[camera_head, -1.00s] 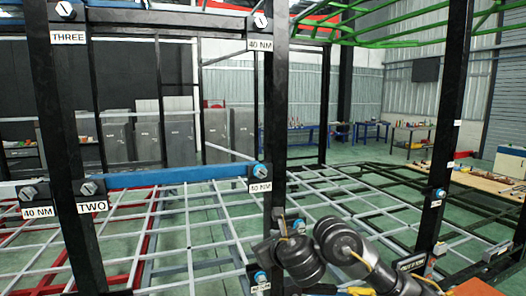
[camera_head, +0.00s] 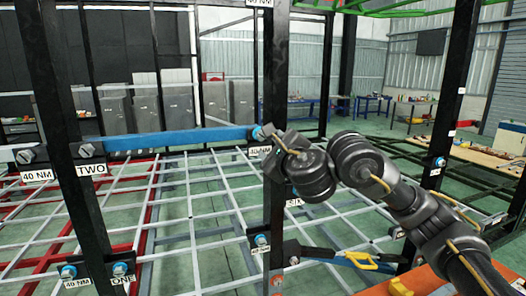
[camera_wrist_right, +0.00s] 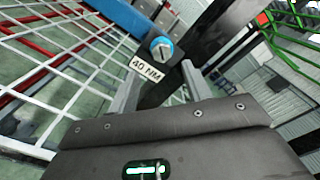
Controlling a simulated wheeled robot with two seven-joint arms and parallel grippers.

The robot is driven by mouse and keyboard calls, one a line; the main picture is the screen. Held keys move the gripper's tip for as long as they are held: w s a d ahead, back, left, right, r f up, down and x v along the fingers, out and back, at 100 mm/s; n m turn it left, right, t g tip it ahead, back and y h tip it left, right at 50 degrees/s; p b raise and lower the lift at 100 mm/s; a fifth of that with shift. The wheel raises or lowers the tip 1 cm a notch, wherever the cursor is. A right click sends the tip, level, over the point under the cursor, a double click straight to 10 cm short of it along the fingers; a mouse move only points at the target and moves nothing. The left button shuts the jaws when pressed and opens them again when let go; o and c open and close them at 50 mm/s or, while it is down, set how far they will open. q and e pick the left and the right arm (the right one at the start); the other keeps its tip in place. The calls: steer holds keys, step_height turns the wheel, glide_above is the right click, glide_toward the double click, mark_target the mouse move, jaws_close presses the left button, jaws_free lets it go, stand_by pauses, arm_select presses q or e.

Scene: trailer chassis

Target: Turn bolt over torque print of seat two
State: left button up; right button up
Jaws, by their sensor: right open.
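The bolt (camera_head: 258,133) over the 40 NM print sits at the right end of the blue beam, level with the TWO plate (camera_head: 92,169). The 40 NM print (camera_head: 260,151) is just below it, partly covered by my gripper. In the right wrist view the bolt (camera_wrist_right: 161,48) has a silver head with a blue ring, above the tilted 40 NM print (camera_wrist_right: 146,70). My right gripper (camera_wrist_right: 160,90) is open and empty, its fingers short of the bolt and apart from it. In the head view the right gripper (camera_head: 274,136) is beside the bolt. My left gripper is out of view.
The blue beam (camera_head: 180,140) runs left to another bolt (camera_head: 87,150) above TWO. Black upright posts (camera_head: 275,60) frame the rack. A lower bolt (camera_head: 261,240) sits on the same post. White lattice (camera_head: 200,200) lies behind. An orange surface (camera_head: 440,280) is at bottom right.

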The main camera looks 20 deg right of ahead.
mark_target(262, 136)
steer(key=w+b, duration=0.1)
steer(key=w, duration=0.4)
steer(key=shift+w+a+r, duration=0.1)
steer(key=shift+w, duration=0.9)
steer(key=c, duration=1)
steer(key=shift+b, duration=0.3)
